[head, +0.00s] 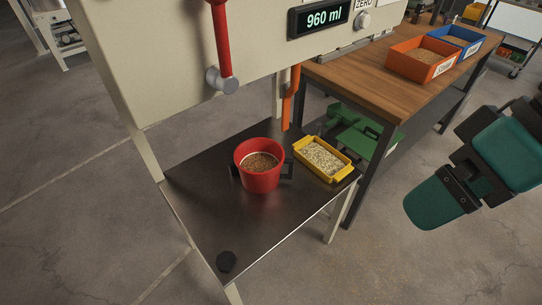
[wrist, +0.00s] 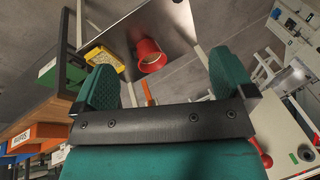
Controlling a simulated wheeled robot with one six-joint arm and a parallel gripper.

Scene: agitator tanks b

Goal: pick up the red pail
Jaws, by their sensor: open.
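The red pail (head: 260,178) stands upright on a dark metal shelf (head: 205,205), with brown granules inside and black handle-like parts at its sides. In the wrist view the pail (wrist: 149,50) appears beyond the fingers, between their directions. My gripper (head: 432,205) is at the right of the head view, well to the right of the pail and apart from it. In the wrist view my gripper (wrist: 163,80) has its two teal fingers spread wide, with nothing held between them.
A yellow tray (head: 299,146) of pale granules sits right beside the pail. An orange pipe (head: 287,108) hangs behind it, and a panel with a red lever (head: 222,45) overhangs the shelf. A wooden bench (head: 368,82) stands right.

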